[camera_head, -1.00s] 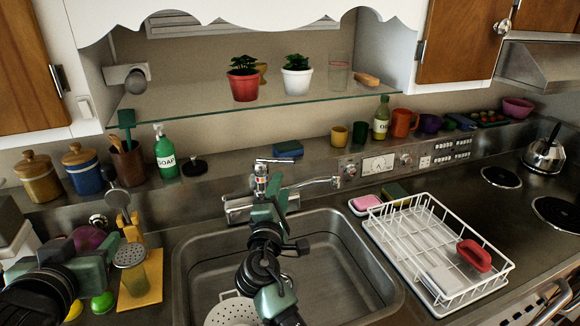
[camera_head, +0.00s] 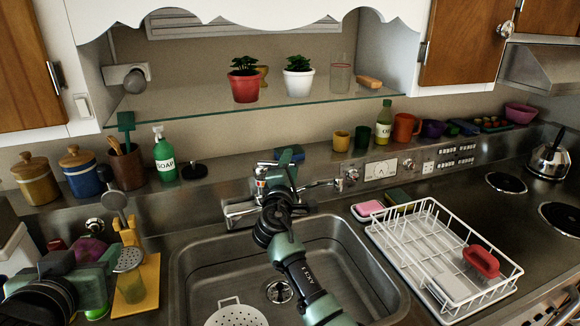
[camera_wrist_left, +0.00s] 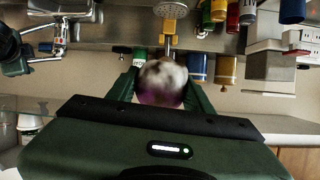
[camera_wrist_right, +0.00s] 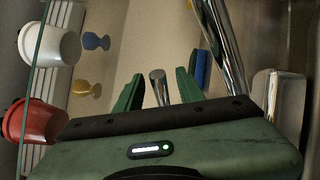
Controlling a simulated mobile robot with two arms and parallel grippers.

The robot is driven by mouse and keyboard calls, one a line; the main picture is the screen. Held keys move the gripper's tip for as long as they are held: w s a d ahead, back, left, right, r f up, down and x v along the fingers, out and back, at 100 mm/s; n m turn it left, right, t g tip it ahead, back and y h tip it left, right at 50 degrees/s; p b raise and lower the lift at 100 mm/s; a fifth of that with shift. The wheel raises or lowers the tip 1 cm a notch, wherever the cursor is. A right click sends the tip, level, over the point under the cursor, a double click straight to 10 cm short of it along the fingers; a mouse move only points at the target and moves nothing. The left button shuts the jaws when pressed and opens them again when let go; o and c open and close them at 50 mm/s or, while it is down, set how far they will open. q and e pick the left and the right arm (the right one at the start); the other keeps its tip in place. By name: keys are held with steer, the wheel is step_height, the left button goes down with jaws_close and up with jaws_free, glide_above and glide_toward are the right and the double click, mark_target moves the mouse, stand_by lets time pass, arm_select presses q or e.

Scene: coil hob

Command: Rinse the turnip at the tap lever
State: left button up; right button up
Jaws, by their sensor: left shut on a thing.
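The purple and white turnip (camera_wrist_left: 163,85) sits between the fingers of my left gripper (camera_wrist_left: 163,72), which is shut on it. In the head view the turnip (camera_head: 91,250) shows partly behind that gripper, left of the sink. The metal tap (camera_head: 262,175) stands at the sink's back edge, partly covered by my right arm. My right gripper (camera_wrist_right: 160,74) is open. A metal rod end, seemingly the tap lever (camera_wrist_right: 158,88), shows between its fingers with gaps on both sides. I cannot tell how far ahead of them it is. The sink (camera_head: 215,275) shows no visible water stream.
A white colander (camera_head: 237,313) is in the sink. A white dish rack (camera_head: 390,255) stands to the right. Potted plants (camera_head: 244,80) stand on a glass shelf (camera_head: 200,108) above the tap.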

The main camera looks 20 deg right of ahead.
jaws_close()
steer(key=shift+f, duration=0.1)
stand_by(1.2)
